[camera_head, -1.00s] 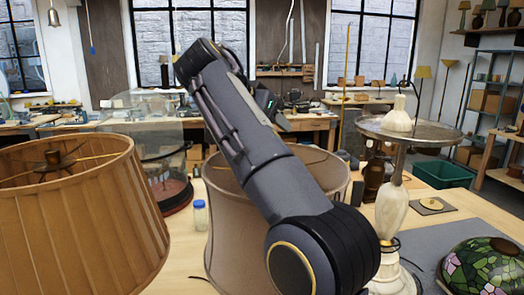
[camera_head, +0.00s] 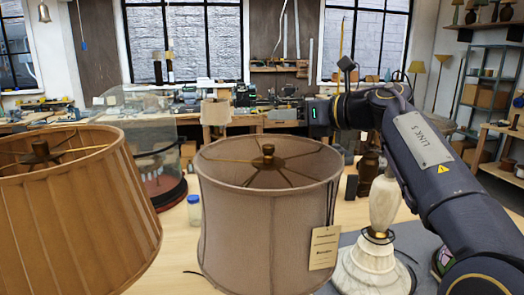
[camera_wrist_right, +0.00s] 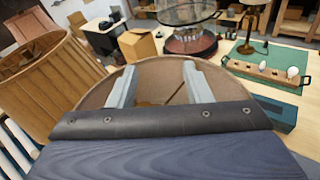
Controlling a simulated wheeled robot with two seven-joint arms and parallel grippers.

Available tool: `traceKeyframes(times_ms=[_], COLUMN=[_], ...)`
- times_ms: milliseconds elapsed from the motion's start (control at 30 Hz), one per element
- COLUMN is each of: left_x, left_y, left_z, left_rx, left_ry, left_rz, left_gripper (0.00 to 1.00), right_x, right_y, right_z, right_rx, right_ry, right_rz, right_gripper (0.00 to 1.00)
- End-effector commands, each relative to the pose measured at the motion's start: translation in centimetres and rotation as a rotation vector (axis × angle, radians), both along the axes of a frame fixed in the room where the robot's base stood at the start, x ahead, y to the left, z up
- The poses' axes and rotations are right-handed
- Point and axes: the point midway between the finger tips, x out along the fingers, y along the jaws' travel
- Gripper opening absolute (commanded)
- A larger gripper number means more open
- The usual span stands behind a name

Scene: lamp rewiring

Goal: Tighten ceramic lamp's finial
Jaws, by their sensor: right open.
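A grey-beige drum shade (camera_head: 268,225) stands in the middle of the head view, with a hanging paper tag (camera_head: 324,248). A dark bronze finial (camera_head: 267,150) sits at its centre where the wire spokes meet. The lamp body under this shade is hidden, so I cannot tell whether it is ceramic. My right gripper (camera_head: 318,112) is up and to the right of the finial, apart from it. In the right wrist view its two fingers (camera_wrist_right: 158,75) are spread and empty, seen against the shade's open top (camera_wrist_right: 150,93). The finial is not clear there. My left gripper is out of view.
A tan pleated shade (camera_head: 75,215) with its own finial (camera_head: 40,150) stands at the left. A blue-capped jar (camera_head: 194,210) is behind the shades, near a glass dome (camera_head: 150,150).

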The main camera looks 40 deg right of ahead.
Motion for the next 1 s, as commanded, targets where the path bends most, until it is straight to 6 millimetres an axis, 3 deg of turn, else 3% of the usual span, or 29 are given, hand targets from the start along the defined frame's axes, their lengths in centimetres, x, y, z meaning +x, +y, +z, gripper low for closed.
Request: traceKeyframes(times_ms=[100, 267, 700, 1000], left_x=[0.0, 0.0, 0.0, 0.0], left_y=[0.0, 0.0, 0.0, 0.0], left_z=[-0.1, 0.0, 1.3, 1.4], left_rx=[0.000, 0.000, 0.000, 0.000], left_ry=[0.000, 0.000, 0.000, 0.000], left_rz=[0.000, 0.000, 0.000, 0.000], left_gripper=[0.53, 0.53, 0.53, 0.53], right_x=[-2.6, -3.5, 2.0, 3.1], right_y=[1.6, 2.6, 4.4, 4.8], right_z=[-3.0, -4.5, -6.8, -7.3], right_rx=[-0.131, -0.190, -0.188, -0.188], right_ry=[0.117, 0.174, 0.174, 0.171], right_rz=[0.106, 0.169, 0.173, 0.169], right_gripper=[0.45, 0.45, 0.45, 0.45])
